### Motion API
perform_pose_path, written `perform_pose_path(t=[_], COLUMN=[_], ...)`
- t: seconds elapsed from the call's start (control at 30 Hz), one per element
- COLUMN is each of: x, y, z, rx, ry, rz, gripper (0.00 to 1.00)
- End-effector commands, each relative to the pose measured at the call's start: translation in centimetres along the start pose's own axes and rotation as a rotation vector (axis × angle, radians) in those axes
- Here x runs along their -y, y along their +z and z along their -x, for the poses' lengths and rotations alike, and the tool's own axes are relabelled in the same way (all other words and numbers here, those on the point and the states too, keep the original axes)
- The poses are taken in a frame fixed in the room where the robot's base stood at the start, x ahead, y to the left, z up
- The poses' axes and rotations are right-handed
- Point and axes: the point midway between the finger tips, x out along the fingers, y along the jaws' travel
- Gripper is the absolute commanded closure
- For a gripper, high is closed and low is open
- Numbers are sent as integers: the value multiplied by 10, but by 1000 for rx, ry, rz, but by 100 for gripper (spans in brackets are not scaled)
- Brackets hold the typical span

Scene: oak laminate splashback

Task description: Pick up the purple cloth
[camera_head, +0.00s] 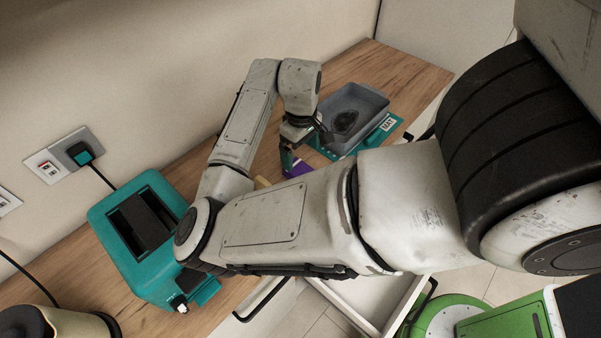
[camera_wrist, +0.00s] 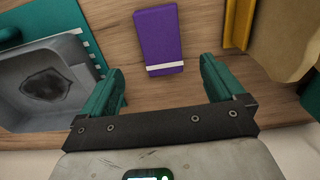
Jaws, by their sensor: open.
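The purple cloth (camera_wrist: 158,36) lies flat on the wooden counter in the wrist view, with a white stripe near its lower end. In the head view only a small part of the purple cloth (camera_head: 299,168) shows beside my gripper, the rest hidden by my arm. My gripper (camera_wrist: 160,76) is open and empty, its two teal fingers apart. The cloth lies ahead of the gap between the fingers, and no finger visibly touches it. In the head view my gripper (camera_head: 288,160) hangs above the counter close to the cloth.
A grey tray (camera_head: 375,101) with a dark patch inside stands on a teal board (camera_head: 387,131) near the cloth. A tan item (camera_wrist: 285,35) with a yellow edge lies right in the wrist view. A teal toaster (camera_head: 112,215) stands left. An open white drawer (camera_head: 352,315) sits below.

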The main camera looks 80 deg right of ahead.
Motion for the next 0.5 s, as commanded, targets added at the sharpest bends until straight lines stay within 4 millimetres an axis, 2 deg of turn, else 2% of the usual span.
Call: perform_pose_path(t=[0.27, 0.5], x=[2, 4], y=[2, 5], z=[-21, -54], rx=[0, 0], ry=[-1, 0], rz=[0, -1], gripper=[4, 4])
